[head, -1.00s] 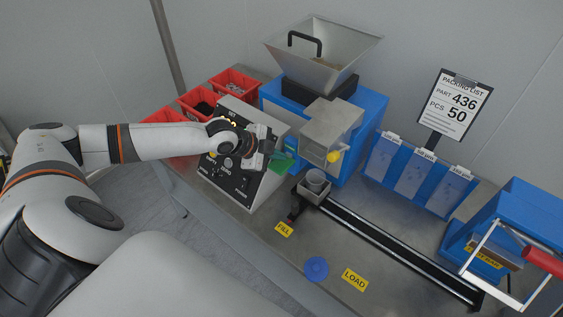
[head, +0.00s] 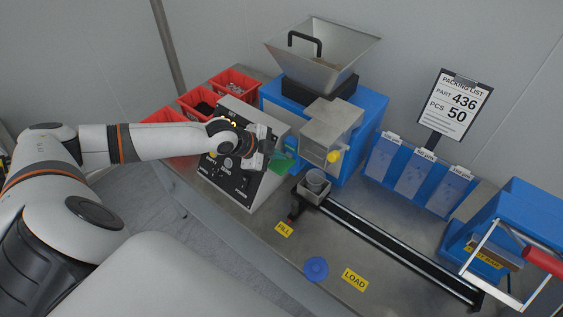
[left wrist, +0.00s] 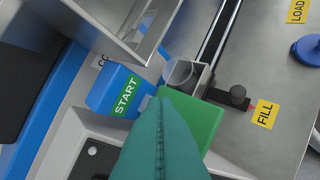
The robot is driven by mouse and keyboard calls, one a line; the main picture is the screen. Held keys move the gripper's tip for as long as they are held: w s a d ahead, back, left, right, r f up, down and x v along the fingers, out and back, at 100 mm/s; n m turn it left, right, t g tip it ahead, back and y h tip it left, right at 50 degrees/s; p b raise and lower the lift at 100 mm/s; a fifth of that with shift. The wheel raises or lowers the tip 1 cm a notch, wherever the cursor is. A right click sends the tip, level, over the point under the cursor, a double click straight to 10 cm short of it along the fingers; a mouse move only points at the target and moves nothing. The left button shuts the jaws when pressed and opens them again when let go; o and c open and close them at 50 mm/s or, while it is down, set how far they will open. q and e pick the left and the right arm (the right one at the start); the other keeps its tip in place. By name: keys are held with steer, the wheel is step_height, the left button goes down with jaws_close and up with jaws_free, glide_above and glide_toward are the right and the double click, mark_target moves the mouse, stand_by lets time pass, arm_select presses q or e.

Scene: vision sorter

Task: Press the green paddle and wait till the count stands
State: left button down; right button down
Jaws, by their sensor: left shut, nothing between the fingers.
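The green paddle (head: 281,163) sticks out from the right side of the black-faced control box (head: 232,176). In the left wrist view the paddle (left wrist: 200,120) lies beside a blue block with a green START label (left wrist: 125,97). My left gripper (head: 277,154) is shut and empty, with its teal fingers (left wrist: 160,140) over the paddle's edge; I cannot tell whether they touch it. The fingers hide part of the paddle. No count display can be read, as my arm covers part of the control box. My right gripper is not in view.
A grey cup (head: 317,179) sits in a carrier at the FILL end of a black rail (head: 390,244). A hopper (head: 322,50) tops the blue machine. Red bins (head: 234,82) stand behind the box. A blue lid (head: 316,268) lies near the LOAD label (head: 355,279).

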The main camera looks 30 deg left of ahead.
mark_target(281, 164)
arm_select(q)
steer(key=shift+f, duration=0.1)
steer(key=shift+f, duration=0.35)
steer(key=shift+f+b, duration=0.75)
steer(key=shift+f, duration=0.45)
stand_by(1.3)
steer(key=shift+r, duration=0.15)
steer(key=shift+r+p, duration=1.5)
steer(key=shift+p, duration=0.15)
step_height(281, 164, up, 5)
steer(key=p, duration=0.4)
steer(key=shift+r+p, duration=0.1)
steer(key=shift+p, duration=0.25)
